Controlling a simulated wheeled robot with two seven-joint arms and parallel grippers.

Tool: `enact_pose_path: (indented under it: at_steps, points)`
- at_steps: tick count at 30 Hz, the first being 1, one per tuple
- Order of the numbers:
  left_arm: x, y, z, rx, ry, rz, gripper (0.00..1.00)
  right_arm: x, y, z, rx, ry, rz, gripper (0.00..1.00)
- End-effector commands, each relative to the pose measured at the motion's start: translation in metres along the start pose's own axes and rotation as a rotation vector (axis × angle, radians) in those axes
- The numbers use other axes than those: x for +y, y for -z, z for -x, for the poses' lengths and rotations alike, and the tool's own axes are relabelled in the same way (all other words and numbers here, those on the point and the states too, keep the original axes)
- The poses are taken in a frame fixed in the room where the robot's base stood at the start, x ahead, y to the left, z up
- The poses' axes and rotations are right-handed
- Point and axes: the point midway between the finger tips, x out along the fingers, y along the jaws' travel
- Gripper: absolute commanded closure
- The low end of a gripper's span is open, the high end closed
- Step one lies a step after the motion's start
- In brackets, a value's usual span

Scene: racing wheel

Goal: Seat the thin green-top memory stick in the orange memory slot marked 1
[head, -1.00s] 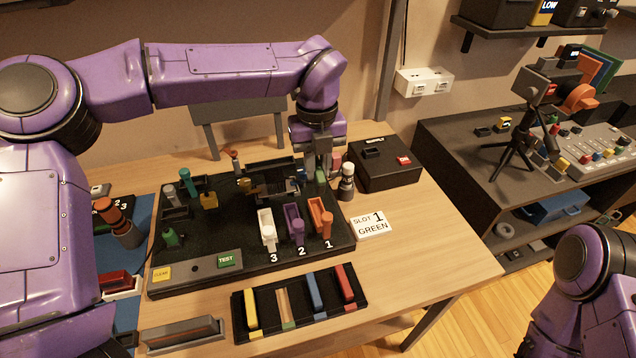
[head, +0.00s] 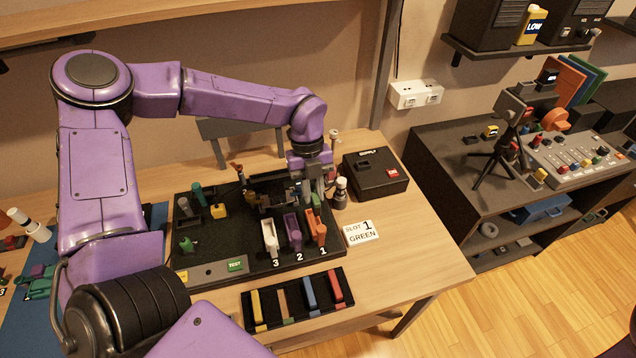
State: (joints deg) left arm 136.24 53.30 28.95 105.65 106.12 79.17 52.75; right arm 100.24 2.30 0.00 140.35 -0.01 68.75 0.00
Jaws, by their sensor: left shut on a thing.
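My left gripper (head: 312,178) points down over the back right of the black board (head: 230,232), just behind the orange memory slot. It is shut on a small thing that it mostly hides. A bit of green (head: 316,198) shows below the jaws; this looks like the green-top memory stick, but its lower end is hard to make out. The orange slot (head: 317,228), marked 1, stands upright at the right of the slot row. The purple slot (head: 293,232), marked 2, and the white slot (head: 270,238), marked 3, stand left of it. My right gripper is out of view.
A card (head: 361,232) reads "SLOT 1 GREEN". A dark bottle with a white cap (head: 341,192) and a black supply box (head: 376,172) stand right of the gripper.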

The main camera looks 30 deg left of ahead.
Motion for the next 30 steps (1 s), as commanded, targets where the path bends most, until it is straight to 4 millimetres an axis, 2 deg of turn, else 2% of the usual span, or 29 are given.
enact_pose_path:
  at_steps: [11, 24, 30]
  points:
    - [-0.003, 0.0, -0.004, 0.001, -0.003, -0.004, 1.0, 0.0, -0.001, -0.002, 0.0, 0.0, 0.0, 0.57]
    - [-0.002, -0.013, -0.049, 0.0, -0.003, -0.004, 1.0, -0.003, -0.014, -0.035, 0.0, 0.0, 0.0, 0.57]
    - [-0.002, -0.015, -0.056, -0.001, -0.003, -0.005, 1.0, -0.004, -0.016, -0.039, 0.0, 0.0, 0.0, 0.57]
